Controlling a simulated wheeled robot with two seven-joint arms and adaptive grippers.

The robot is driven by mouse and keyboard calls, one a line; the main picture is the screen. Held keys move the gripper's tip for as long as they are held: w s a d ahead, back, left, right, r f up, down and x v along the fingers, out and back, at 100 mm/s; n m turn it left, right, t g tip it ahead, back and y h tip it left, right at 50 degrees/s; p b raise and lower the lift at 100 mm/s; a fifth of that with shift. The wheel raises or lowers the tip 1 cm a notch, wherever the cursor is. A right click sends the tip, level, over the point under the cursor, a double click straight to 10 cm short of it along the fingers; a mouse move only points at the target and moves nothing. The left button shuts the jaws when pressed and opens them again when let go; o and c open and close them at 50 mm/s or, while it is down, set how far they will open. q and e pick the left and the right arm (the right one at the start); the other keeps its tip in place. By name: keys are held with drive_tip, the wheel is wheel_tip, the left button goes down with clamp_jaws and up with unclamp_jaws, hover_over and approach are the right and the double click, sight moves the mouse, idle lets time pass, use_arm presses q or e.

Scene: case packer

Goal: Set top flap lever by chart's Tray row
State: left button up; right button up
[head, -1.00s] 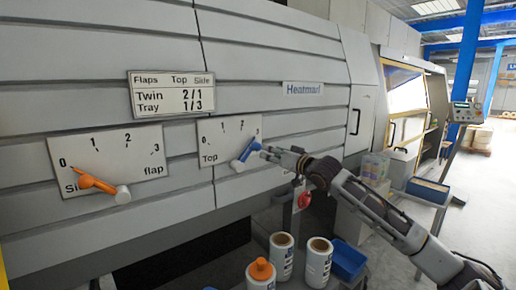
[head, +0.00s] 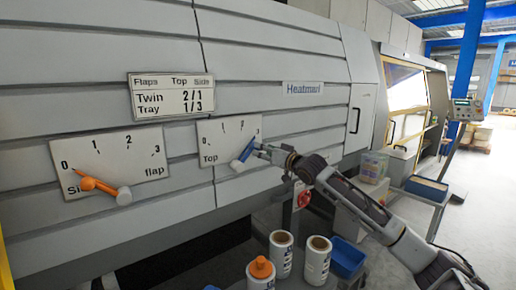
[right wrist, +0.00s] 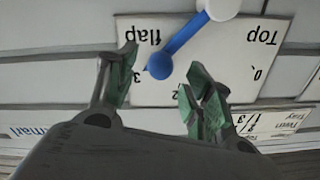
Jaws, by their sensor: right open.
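The chart (head: 171,95) on the machine front reads Flaps, Top, Side: Twin 2/1, Tray 1/3. The top flap lever (head: 243,156) is blue with a white end at the plate's lower edge. Its blue end points up and right, near the 3 on its 0 to 3 scale plate (head: 213,135). In the right wrist view, upside down, the blue lever (right wrist: 183,38) has its round blue end by the 3. My right gripper (head: 258,149) is open at the blue end; its fingertips (right wrist: 160,73) stand on either side of it. My left gripper is out of view.
The orange side flap lever (head: 97,186) on the left plate has its orange end near 0. White bottles or rolls (head: 317,262) and an orange-capped one (head: 261,272) stand below. A blue bin (head: 347,262) is beside them. The floor at the right is open.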

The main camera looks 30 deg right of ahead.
sight(246, 157)
drive_tip(key=shift+w+a+p, duration=0.15)
drive_tip(key=shift+w+p, duration=0.25)
drive_tip(key=shift+w, duration=0.7)
drive_tip(key=shift+w+a+p, duration=0.1)
drive_tip(key=shift+w+p, duration=0.25)
drive_tip(key=shift+w, duration=0.75)
drive_tip(key=shift+c, duration=0.2)
clamp_jaws()
